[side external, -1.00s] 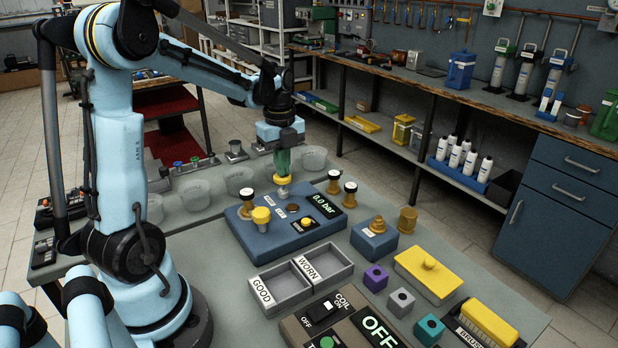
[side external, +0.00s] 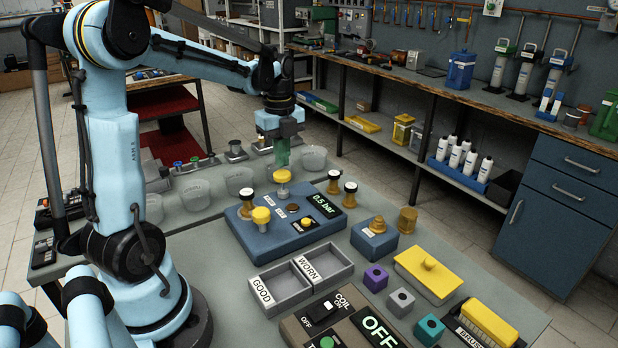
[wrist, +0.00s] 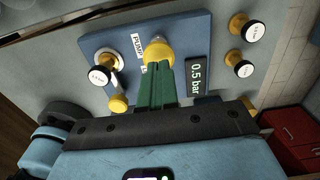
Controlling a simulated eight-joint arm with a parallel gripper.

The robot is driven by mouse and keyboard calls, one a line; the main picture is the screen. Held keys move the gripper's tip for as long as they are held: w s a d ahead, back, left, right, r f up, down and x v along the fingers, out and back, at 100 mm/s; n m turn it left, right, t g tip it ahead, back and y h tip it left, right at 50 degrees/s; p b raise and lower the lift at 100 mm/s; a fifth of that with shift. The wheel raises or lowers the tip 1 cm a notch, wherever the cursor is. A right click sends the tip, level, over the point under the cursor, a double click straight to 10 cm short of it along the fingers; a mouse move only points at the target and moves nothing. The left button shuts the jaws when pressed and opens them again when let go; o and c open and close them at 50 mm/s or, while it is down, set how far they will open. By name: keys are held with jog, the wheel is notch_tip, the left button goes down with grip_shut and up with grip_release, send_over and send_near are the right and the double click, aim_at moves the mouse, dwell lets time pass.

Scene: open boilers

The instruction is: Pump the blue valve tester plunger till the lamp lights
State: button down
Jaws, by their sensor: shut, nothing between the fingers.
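The blue valve tester (side external: 290,236) sits on the grey bench, and its display (side external: 324,206) reads 0.5 bar. Its plunger has a yellow knob (side external: 282,176), which stands raised beside the PUMP label; the knob (wrist: 159,50) also shows in the wrist view. My gripper (side external: 282,164) has green fingers, shut and empty, pointing down just above the knob. In the wrist view the fingers (wrist: 160,68) overlap the knob's near edge, so the exact gap is hidden. A small dark brown disc (side external: 293,207) on the tester may be the lamp; it looks unlit.
GOOD and WORN trays (side external: 285,290) lie in front. Clear cups (side external: 239,180) stand behind left. A smaller blue block (side external: 373,243) is at right.

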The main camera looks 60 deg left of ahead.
aim_at(283, 173)
notch_tip(283, 173, up, 10)
jog(key=shift+f, duration=0.15)
dwell(0.3)
dwell(0.8)
notch_tip(283, 173, up, 3)
jog(key=shift+f, duration=0.2)
jog(key=shift+f, duration=0.15)
notch_tip(283, 173, down, 14)
jog(key=shift+r, duration=0.15)
dwell(0.6)
